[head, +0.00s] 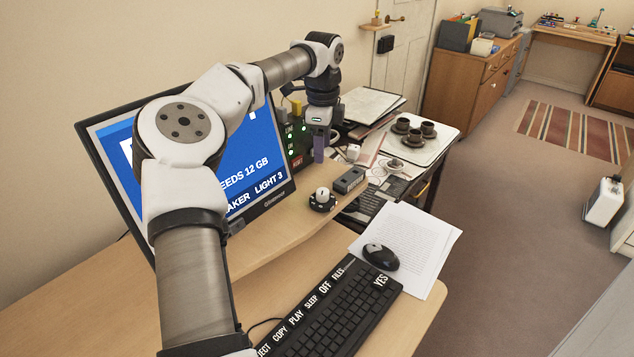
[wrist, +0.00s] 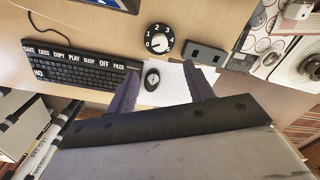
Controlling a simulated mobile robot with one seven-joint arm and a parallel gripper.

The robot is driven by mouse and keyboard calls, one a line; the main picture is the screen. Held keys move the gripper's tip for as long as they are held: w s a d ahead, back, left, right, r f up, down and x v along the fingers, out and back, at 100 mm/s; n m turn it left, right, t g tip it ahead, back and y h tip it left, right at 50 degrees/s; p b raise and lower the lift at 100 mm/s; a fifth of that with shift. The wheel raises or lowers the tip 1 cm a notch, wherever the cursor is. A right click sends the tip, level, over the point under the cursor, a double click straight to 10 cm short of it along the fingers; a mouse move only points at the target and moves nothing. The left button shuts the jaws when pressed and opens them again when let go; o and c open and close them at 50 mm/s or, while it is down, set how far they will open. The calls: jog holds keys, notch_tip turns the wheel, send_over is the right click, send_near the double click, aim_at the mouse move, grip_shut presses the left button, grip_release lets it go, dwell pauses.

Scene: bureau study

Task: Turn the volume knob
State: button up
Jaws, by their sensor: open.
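The volume knob (head: 322,197) is a round black dial with a pale centre, standing on the wooden desk shelf between the monitor and a small dark box. In the wrist view the dial (wrist: 159,40) shows white numbers around its rim and a white pointer mark. My gripper (head: 319,150) hangs above and behind the knob in the head view, with a purple finger pointing down. In the wrist view its two fingers (wrist: 163,84) are spread apart with nothing held between them. The knob lies beyond the fingertips, apart from them.
The monitor (head: 237,170) stands left, behind my arm. The keyboard (head: 330,310) and mouse (head: 381,257) lie in front, with paper (head: 425,240) beside them. A dark box (head: 350,181) sits right of the knob. Cups (head: 414,138) stand on a tray (head: 440,150) at the right.

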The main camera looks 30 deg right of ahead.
aim_at(323, 191)
notch_tip(323, 191, down, 13)
jog(key=shift+d+f+p, duration=0.1)
jog(key=shift+p, duration=1.05)
jog(key=c, duration=1)
jog(key=shift+o, duration=0.2)
